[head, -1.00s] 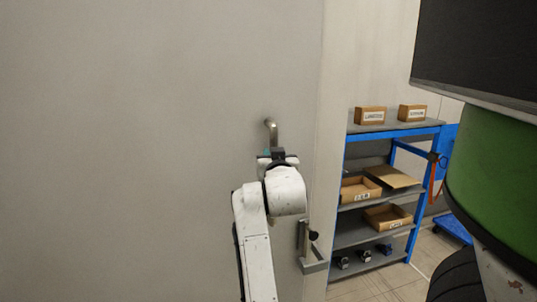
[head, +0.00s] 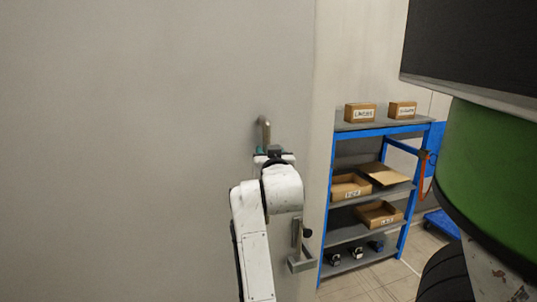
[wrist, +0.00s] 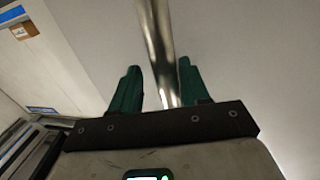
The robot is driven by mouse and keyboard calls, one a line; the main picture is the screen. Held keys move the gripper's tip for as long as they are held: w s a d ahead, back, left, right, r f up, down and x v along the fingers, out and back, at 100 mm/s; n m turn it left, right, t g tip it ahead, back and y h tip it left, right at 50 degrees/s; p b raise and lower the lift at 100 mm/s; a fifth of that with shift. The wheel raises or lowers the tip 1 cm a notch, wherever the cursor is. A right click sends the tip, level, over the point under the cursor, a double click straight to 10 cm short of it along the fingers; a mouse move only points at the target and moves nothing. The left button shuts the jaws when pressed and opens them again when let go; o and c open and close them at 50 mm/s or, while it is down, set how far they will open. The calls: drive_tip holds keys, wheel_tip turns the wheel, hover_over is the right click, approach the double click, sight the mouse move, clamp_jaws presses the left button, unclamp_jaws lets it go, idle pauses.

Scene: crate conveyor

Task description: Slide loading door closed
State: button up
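The loading door (head: 130,120) is a large plain grey panel filling the left of the head view, with its edge right of my arm. Its metal handle (head: 264,130) stands up just beyond my gripper (head: 274,152). In the wrist view the handle is a shiny bar (wrist: 158,45) running between the two green fingers of my gripper (wrist: 157,85). A gap shows between the left finger and the bar; the right finger is very close to it, and I cannot tell if they touch. The fingers are apart, around the bar, not clamped on it.
A metal latch bracket (head: 300,262) sits low near the door's edge. A blue-framed shelf (head: 372,131) with cardboard boxes (head: 360,112) stands right of the door. A large green, wheeled thing (head: 490,180) is close at right. Some floor shows between them.

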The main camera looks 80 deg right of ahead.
drive_tip(key=shift+a, duration=0.15)
drive_tip(key=b+v, duration=0.2)
drive_tip(key=v, duration=0.8)
drive_tip(key=shift+s+a, duration=0.15)
drive_tip(key=shift+a, duration=0.1)
drive_tip(key=w+a+f+n+t+y, duration=0.1)
drive_tip(key=w+a+f+n+y, duration=0.4)
drive_tip(key=f, duration=0.6)
drive_tip(key=w+a+f+n+t+y, duration=0.1)
drive_tip(key=w+a+f+n+y, duration=0.35)
drive_tip(key=f, duration=0.65)
drive_tip(key=s+a+f+n+g+y, duration=0.2)
drive_tip(key=s+a+f, duration=0.3)
drive_tip(key=a+f, duration=0.5)
drive_tip(key=s+a+f+n+g+y, duration=0.2)
drive_tip(key=s+a+f+g+y, duration=0.2)
drive_tip(key=a+f, duration=0.7)
drive_tip(key=shift+s+a+f+g+y, duration=0.3)
drive_tip(key=shift+s+a+y, duration=0.1)
drive_tip(key=shift+s+y, duration=0.45)
